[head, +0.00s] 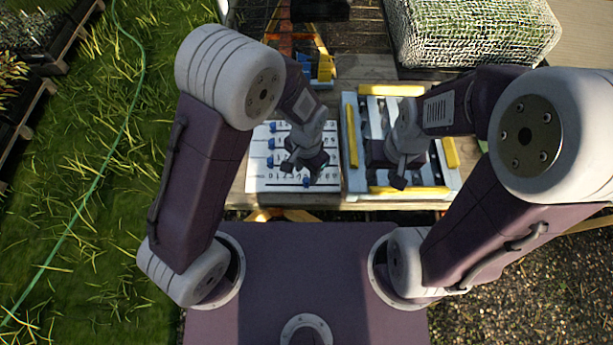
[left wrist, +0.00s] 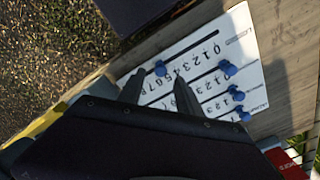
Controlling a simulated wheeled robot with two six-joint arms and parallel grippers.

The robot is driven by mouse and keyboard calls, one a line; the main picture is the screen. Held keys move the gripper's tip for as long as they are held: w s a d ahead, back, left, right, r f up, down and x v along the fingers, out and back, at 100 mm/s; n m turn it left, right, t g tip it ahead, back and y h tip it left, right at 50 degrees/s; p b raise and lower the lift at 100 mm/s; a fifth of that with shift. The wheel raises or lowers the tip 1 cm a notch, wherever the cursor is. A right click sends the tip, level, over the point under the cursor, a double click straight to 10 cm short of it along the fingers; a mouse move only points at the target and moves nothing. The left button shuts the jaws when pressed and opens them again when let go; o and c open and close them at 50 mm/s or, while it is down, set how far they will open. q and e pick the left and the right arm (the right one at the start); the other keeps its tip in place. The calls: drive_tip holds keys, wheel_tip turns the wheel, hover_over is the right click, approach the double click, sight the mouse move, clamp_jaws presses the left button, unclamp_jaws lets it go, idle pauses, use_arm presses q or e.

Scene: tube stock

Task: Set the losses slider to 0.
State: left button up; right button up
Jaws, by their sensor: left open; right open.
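A white slider board (head: 258,183) lies on the table under my left gripper (head: 302,172). It has several slots with printed numbers and blue knobs. The knob on the nearest row (head: 306,181) is well along its slot; in the left wrist view this knob (left wrist: 160,68) is by about 5 or 6. The other knobs, such as this one (left wrist: 229,69), are near the 0 end. The row names are too small to read. My left gripper is open and empty, its fingers (left wrist: 160,78) close to the nearest-row knob. My right gripper (head: 398,178) is open above a tray.
The white tray with yellow bars (head: 408,191) stands right of the board. A blue and yellow object (head: 325,68) is behind the board. A mesh-covered block (head: 470,32) stands at the back right. Bare wooden table (head: 237,185) shows at the board's left edge.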

sight(306, 179)
use_arm(q)
wheel_tip(306, 179, down, 4)
drive_tip(key=shift+f, duration=0.1)
clamp_jaws()
idle(1.5)
